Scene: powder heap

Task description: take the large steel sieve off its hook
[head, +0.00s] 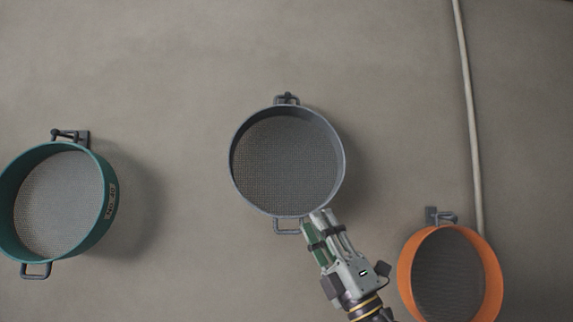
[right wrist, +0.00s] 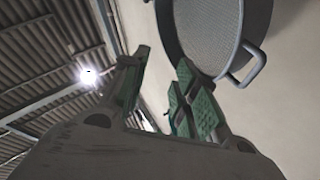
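The large steel sieve (head: 287,160), grey with a mesh face, hangs on the wall from a hook (head: 287,99) at its top, in the middle of the head view. A loop handle (head: 287,231) sticks out at its bottom. My right gripper (head: 319,217) is at the sieve's lower right rim, just right of that handle, and overlaps the rim in the picture. In the right wrist view the gripper (right wrist: 163,58) is open with nothing between its green-padded fingers. The sieve (right wrist: 208,32) and a handle (right wrist: 247,66) show beyond the right finger. My left gripper is not in view.
A green sieve (head: 103,205) hangs on a hook at the left. An orange sieve (head: 490,262) hangs at the lower right, close to my right arm. A thin pipe (head: 468,110) runs down the wall at the right. The wall between the green and steel sieves is clear.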

